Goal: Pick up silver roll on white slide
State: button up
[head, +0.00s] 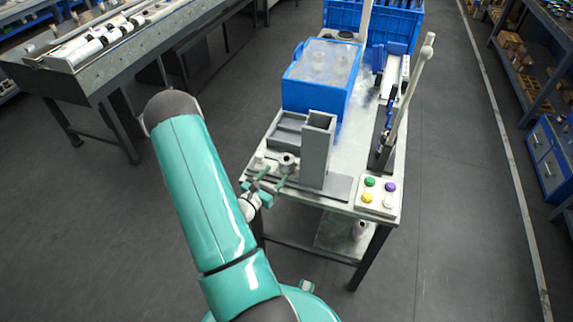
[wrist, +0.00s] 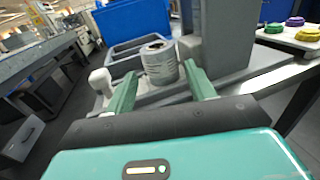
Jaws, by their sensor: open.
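The silver roll (wrist: 159,62) stands upright in the wrist view, with a dark hole in its top. It sits at the grey fixture near the front left of the table, and it also shows in the head view (head: 287,162). My gripper (head: 267,184) is open at the table's front left edge. In the wrist view its two green fingers (wrist: 162,88) point toward the roll, one on each side of it, and the roll appears just beyond or between the tips. I cannot tell the exact depth. The surface under the roll is partly hidden by my gripper.
A tall grey post (head: 317,150) stands close to the right of the roll. Behind are a grey tray (wrist: 125,54) and a blue box (head: 321,80). A button panel (head: 378,197) is at the front right. A workbench (head: 88,85) stands at left; dark floor lies between.

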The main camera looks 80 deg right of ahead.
aim_at(282, 167)
jog(key=shift+x, duration=2.75)
jog(key=shift+w, duration=0.1)
jog(key=shift+c, duration=0.2)
jog(key=c, duration=0.7)
